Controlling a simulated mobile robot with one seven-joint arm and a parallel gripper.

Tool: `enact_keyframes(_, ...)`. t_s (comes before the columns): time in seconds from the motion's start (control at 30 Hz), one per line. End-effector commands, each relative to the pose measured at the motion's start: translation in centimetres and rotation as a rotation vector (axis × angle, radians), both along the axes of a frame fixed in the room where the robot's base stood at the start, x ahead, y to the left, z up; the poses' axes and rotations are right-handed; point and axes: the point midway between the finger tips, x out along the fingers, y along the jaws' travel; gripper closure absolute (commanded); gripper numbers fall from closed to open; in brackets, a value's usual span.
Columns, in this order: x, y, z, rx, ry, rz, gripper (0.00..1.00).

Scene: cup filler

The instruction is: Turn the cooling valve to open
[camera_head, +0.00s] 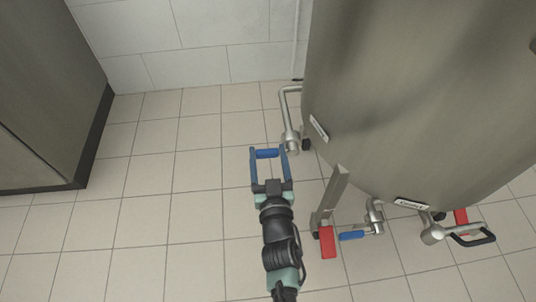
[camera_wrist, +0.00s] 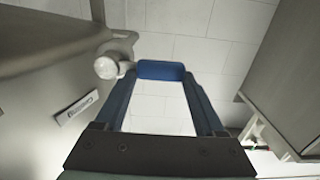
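A valve (camera_head: 291,140) on a bent metal pipe stands at the left side of the steel tank, below a small label (camera_head: 318,128) whose text I cannot read surely. Its blue handle (camera_head: 265,153) points left, away from the tank. My gripper (camera_head: 267,152) is open, with its fingers spread wide on either side of the blue handle. In the wrist view, the handle (camera_wrist: 161,70) lies crosswise between the fingertips, and the metal valve body (camera_wrist: 108,66) is beyond the left finger. I cannot tell whether the fingers touch the handle.
The large steel tank (camera_head: 420,90) fills the right side. A tank leg with a red foot (camera_head: 328,242), a second blue-handled valve (camera_head: 352,235) and a black-handled outlet (camera_head: 472,237) are at lower right. A grey cabinet (camera_head: 45,90) stands left. The tiled floor between is clear.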

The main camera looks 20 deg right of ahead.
Motion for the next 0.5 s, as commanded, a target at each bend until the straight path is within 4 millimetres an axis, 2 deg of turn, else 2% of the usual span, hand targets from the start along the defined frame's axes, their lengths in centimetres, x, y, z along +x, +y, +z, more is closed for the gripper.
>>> enact_keyframes(0.03,-0.01,0.0,0.0,0.0,0.0,0.0,0.39)
enact_keyframes(0.37,-0.03,0.01,-0.01,0.0,0.0,0.0,0.99)
enact_keyframes(0.5,-0.04,0.01,-0.02,0.0,0.0,0.0,1.0)
